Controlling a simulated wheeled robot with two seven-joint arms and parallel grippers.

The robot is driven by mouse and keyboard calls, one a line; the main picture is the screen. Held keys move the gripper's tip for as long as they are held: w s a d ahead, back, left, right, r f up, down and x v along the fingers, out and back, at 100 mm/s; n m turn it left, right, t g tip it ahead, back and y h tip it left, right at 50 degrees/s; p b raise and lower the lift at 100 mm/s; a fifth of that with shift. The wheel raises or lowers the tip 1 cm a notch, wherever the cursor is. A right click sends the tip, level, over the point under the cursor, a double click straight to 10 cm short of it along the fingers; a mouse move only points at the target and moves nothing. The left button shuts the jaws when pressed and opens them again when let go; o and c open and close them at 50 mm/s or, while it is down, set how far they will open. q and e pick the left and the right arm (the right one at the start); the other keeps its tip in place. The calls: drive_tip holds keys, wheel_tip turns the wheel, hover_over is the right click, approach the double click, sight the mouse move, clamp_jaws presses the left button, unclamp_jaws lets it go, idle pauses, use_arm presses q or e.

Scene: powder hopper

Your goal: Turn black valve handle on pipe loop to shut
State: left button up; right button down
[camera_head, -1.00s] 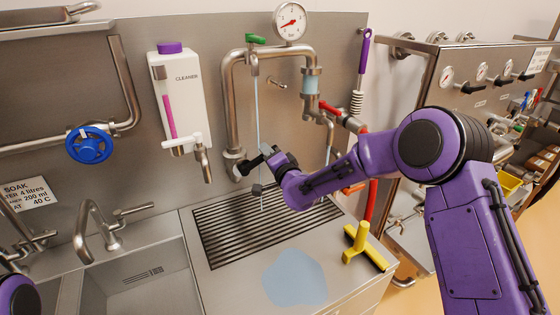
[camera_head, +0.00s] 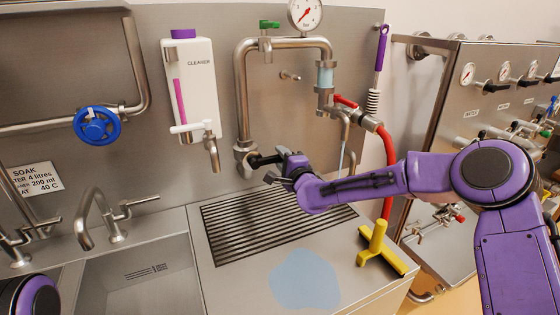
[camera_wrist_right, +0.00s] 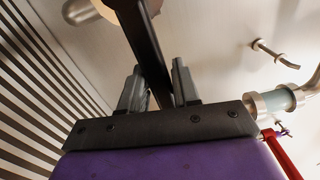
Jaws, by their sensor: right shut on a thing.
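The black valve handle (camera_head: 262,160) is on the lower left end of the steel pipe loop (camera_head: 241,95). It points roughly sideways to the right, into my right gripper (camera_head: 278,175). In the right wrist view the handle is a dark bar (camera_wrist_right: 146,45) between the two fingers of my right gripper (camera_wrist_right: 158,85), which is shut on it. The handle's end in the jaws is partly hidden in the head view. My left gripper is out of view; only a purple part of my left arm shows at the lower left.
A green-handled valve (camera_head: 269,24) and a gauge (camera_head: 305,13) top the loop. A red-handled valve (camera_head: 345,101) and red hose (camera_head: 389,150) are at right. A cleaner dispenser (camera_head: 193,85) hangs left.

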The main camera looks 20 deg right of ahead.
drive_tip(key=shift+s+a+f, duration=0.1)
drive_tip(key=shift+s+f, duration=0.05)
drive_tip(key=shift+f, duration=0.7)
drive_tip(key=c, duration=1)
unclamp_jaws()
drive_tip(key=shift+o, duration=0.2)
drive_tip(key=shift+r, duration=0.15)
drive_tip(key=s+d, duration=0.1)
drive_tip(key=s, duration=0.9)
drive_tip(key=shift+s+d+r, duration=0.15)
drive_tip(key=shift+d, duration=0.05)
